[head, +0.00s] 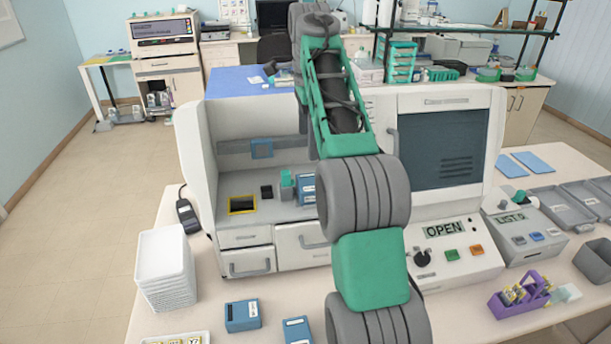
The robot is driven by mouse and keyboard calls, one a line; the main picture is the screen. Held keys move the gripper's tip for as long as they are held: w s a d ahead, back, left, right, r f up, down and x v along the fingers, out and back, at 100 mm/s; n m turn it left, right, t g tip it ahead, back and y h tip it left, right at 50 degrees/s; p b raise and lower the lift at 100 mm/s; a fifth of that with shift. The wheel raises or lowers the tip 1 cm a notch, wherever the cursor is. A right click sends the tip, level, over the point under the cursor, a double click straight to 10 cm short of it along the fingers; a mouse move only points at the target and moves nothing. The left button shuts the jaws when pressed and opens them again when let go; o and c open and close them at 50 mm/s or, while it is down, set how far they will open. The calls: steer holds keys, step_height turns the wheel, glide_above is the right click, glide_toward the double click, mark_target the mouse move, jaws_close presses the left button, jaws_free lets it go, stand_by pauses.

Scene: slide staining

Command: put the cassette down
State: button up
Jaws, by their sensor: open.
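A blue cassette (307,190) with a pale label stands inside the open bay of the white staining machine (195,150), partly hidden behind my arm. Two similar blue cassettes are on the table in front, one at the left (242,316) and one nearer my arm (297,330). I cannot tell which one the task means.
A yellow-framed dark slot (242,205) and a small black block (266,191) are on the bay floor. A white tray stack (165,268) stands at left. A control panel reading OPEN (450,250) and a purple slide rack (520,297) are at right.

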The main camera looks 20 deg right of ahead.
steer(key=s+a+n+t, duration=0.1)
steer(key=s+a+n, duration=0.3)
steer(key=s+n, duration=0.15)
steer(key=s+a+f+n+t, duration=0.2)
steer(key=s+a+f+n, duration=0.2)
steer(key=s+f+n, duration=0.3)
steer(key=s+a+f+n+t, duration=0.2)
steer(key=s+a+f+n, duration=0.2)
steer(key=s+f+n, duration=0.3)
steer(key=s+f, duration=0.1)
steer(key=s, duration=0.2)
steer(key=shift+s+f+n, duration=0.15)
steer(key=shift+n, duration=0.2)
stand_by(0.4)
